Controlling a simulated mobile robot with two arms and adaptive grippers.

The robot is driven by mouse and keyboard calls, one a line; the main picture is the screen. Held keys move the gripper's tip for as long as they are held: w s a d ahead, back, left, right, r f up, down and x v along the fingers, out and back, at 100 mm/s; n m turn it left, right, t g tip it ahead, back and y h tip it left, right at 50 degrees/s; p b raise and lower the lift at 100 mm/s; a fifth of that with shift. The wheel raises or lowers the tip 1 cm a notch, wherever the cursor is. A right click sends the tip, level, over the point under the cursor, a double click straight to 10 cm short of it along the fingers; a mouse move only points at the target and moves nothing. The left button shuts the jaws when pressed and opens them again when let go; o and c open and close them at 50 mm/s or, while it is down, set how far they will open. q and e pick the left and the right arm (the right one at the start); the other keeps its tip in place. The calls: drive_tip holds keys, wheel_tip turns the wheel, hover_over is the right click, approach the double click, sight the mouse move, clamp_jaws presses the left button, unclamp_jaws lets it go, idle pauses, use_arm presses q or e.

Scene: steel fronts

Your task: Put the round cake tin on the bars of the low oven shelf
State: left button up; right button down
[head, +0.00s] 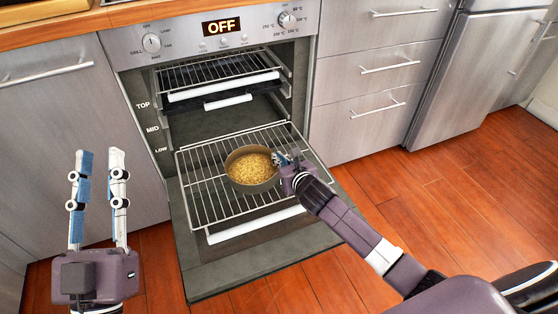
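The round cake tin (252,183) has a dark grey-brown wall and a golden, crumbly-looking filling. It is upright over the bars of the pulled-out low oven shelf (206,202); I cannot tell whether it rests on them or is slightly above. My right gripper (279,158) is at the tin's right rim, its fingertips overlapping the rim. Its fingers are small and partly hidden, so I cannot tell whether they are closed on it. My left gripper (99,160) is open and empty, pointing up, left of the oven and away from the tin.
The oven door (240,262) is folded down beneath the shelf. Higher racks (215,70) with white front bars sit inside the oven above. The control panel (221,27) reads OFF. Steel drawers (372,105) stand to the right and a cabinet (60,140) to the left. The wooden floor at right is clear.

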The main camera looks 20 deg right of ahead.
drive_tip(key=c, duration=2.2)
unclamp_jaws()
drive_tip(key=shift+o, duration=0.2)
